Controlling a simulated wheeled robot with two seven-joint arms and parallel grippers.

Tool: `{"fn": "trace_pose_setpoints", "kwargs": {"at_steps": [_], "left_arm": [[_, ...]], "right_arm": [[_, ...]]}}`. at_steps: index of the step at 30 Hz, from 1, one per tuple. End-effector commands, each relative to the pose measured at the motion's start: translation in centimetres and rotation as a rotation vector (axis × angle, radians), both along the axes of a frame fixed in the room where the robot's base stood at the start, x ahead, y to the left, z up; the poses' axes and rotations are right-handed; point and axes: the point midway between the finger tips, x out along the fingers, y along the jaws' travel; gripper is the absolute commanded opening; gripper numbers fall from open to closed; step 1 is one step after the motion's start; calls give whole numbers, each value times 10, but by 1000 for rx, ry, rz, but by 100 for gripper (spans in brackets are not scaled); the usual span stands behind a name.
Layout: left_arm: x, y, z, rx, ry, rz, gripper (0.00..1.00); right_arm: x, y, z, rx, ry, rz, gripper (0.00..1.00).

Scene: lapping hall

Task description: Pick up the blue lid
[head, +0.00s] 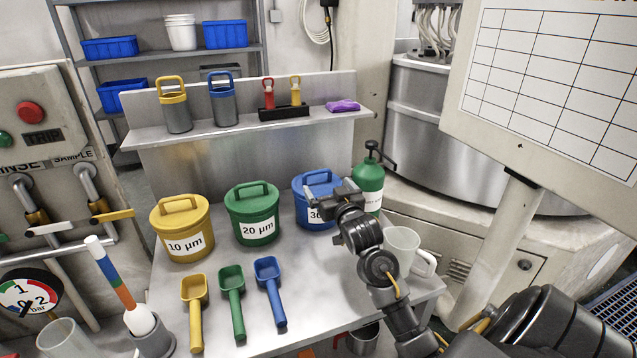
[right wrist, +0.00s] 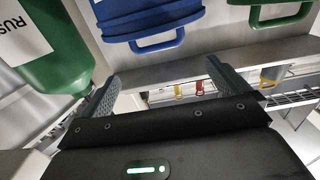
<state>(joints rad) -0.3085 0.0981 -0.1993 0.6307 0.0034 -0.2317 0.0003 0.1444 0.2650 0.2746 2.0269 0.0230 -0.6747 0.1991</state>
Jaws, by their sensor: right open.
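The blue lid (head: 300,180) sits on the blue 30-something bucket (head: 305,211), at the right end of the row of buckets. My right gripper (head: 318,188) is over the lid in the head view and covers part of it, including most of its handle. In the right wrist view the blue lid (right wrist: 150,18) is at the top, with its loop handle (right wrist: 160,46) beyond the fingertips. The right gripper (right wrist: 160,72) is open, with nothing between its fingers. My left gripper is in neither view.
A green bottle (head: 368,185) stands close beside the blue bucket, and a clear mug (head: 402,248) is in front. Green (head: 252,218) and yellow (head: 183,230) buckets stand to the left. Yellow, green and blue scoops (head: 270,290) lie in front. A shelf (head: 240,130) runs behind.

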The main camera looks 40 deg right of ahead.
Motion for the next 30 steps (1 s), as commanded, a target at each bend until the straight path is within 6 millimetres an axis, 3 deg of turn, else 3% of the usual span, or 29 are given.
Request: {"fn": "trace_pose_setpoints", "kwargs": {"at_steps": [4, 13, 22, 30], "left_arm": [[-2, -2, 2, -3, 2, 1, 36], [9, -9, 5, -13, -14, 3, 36], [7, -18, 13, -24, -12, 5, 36], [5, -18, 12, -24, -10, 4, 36]], "right_arm": [[19, -6, 1, -1, 0, 0, 100], [30, -11, 0, -1, 3, 1, 100], [66, -28, -3, -1, 1, -1, 100], [71, -30, -4, -2, 1, -1, 100]]}}
